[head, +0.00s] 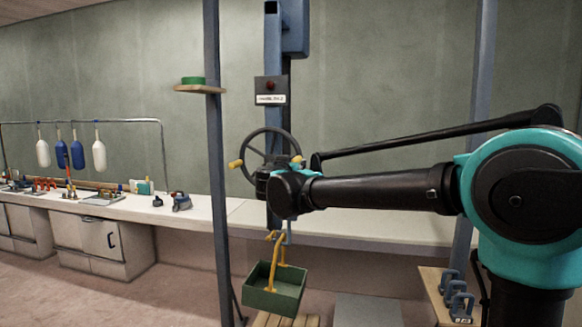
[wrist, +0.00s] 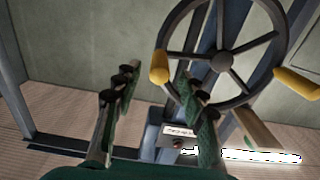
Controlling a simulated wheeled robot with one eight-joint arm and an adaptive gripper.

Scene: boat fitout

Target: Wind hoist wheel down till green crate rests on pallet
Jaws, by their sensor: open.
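The hoist wheel (head: 268,130), a dark spoked ring with yellow handles, is on a blue post in the head view. It fills the upper right of the wrist view (wrist: 222,60). My gripper (wrist: 158,84) is open, its green-padded fingers pointing at the wheel; one yellow handle (wrist: 160,67) appears between the fingertips, with no clear contact. In the head view my wrist hides much of the gripper and the wheel's lower part. The green crate (head: 274,300) hangs upright by a yellow sling above the pallet (head: 262,321); I cannot tell the gap between them.
A second yellow handle (wrist: 298,84) is on the wheel's right side. A blue-grey upright (head: 217,160) with a small shelf stands left of the hoist. A long white workbench (head: 195,212) with tools runs behind. A wooden stand (head: 432,285) with grey shackles is at lower right.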

